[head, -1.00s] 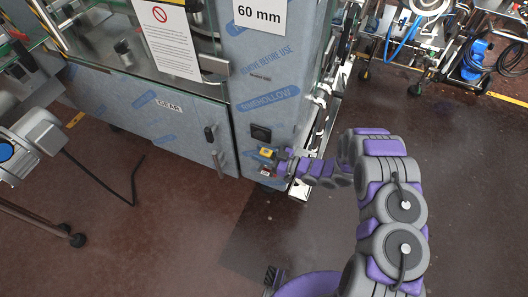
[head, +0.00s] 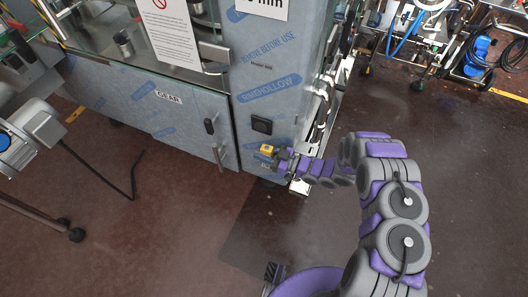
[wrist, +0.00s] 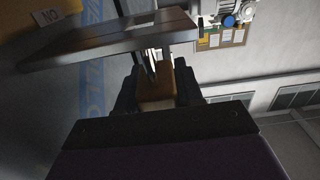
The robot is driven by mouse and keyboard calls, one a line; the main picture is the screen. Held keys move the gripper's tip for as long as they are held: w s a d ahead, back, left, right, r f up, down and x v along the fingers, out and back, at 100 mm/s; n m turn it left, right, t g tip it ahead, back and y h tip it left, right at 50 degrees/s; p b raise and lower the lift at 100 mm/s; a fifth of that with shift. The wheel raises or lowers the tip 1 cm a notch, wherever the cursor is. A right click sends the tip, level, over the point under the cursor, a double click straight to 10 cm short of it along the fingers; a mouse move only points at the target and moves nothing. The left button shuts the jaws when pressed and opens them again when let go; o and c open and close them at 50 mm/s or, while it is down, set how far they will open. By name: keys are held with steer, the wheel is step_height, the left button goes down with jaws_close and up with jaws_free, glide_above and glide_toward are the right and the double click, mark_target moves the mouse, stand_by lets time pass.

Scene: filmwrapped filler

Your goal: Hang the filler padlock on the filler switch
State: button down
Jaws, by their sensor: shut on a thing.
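In the wrist view my gripper (wrist: 157,82) is shut on a tan, brass-like block, which appears to be the padlock (wrist: 157,99). Thin bars like a shackle rise from it towards a dark flat plate (wrist: 110,42). I cannot tell whether they pass through that plate. A yellowish-brown part with an upside-down "ON" label (wrist: 48,17) is at the top left; it and the plate appear to belong to the switch. In the head view my gripper (head: 281,156) is at the cabinet's lower corner, beside a small yellow piece (head: 267,149), likely the switch. The padlock is not clear there.
The film-wrapped cabinet (head: 277,60) stands upright behind the gripper. A black square fitting (head: 261,125) is just above the yellow piece, and a door handle (head: 217,155) is to its left. The floor (head: 170,235) in front is open. Trolleys with hoses stand at the upper right.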

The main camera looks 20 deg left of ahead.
steer(key=shift+s+d+f, duration=0.1)
steer(key=shift+s+f, duration=0.15)
steer(key=shift+f, duration=0.5)
steer(key=shift+f+b, duration=0.35)
steer(key=shift+w+r, duration=0.1)
steer(key=shift+r, duration=0.05)
stand_by(0.7)
